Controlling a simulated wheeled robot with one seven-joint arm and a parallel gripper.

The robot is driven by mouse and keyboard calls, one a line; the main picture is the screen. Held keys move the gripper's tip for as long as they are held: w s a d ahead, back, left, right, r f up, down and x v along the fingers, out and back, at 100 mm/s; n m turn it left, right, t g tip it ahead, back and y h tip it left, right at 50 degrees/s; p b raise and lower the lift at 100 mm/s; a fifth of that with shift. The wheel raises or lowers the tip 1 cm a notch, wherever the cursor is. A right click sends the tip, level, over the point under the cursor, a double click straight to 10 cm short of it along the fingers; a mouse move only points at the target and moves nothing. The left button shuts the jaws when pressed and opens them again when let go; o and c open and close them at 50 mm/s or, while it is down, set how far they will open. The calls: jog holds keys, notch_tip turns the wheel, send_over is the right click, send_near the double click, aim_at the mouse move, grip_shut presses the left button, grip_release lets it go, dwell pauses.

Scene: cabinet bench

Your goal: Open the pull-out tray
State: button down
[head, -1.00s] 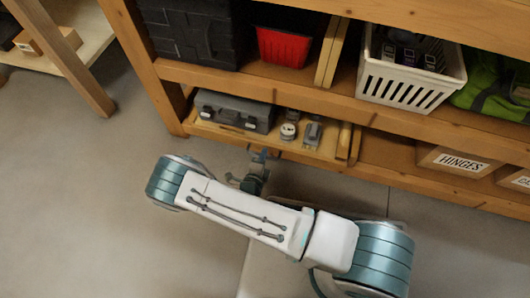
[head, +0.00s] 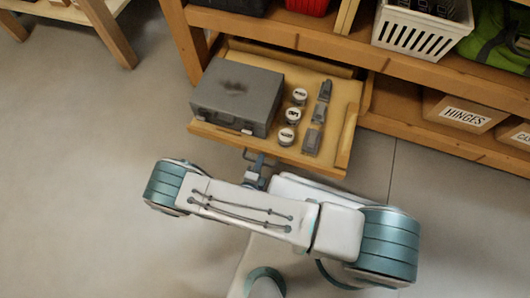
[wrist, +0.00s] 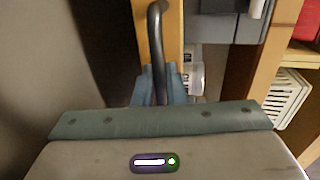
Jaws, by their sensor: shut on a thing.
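The wooden pull-out tray (head: 346,124) stands well out from the lower shelf of the bench in the head view. A grey case (head: 238,95), several small round tins (head: 292,115) and a dark grey tool (head: 318,118) lie on it. My gripper (head: 256,172) is at the middle of the tray's front edge, partly hidden by my arm. In the wrist view, the dark bar handle (wrist: 158,50) runs between the fingers of my gripper (wrist: 159,90), which are shut on it. The tray's front board (wrist: 173,30) shows beside the handle.
A white basket (head: 415,30) and a green bag (head: 495,40) sit on the shelf above. A cardboard box marked HINGES (head: 465,110) stands on the lower shelf at right. The floor (head: 80,150) at left is clear.

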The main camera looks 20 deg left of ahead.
jog(key=f+v, duration=0.1)
jog(key=v, duration=0.5)
jog(key=shift+s+f, duration=0.15)
jog(key=shift+s, duration=0.1)
jog(key=c, duration=1.6)
grip_release()
jog(key=shift+c, duration=0.2)
jog(key=p+v, duration=0.3)
jog(key=v, duration=1)
jog(key=shift+s+p, duration=0.35)
jog(key=shift+s, duration=0.05)
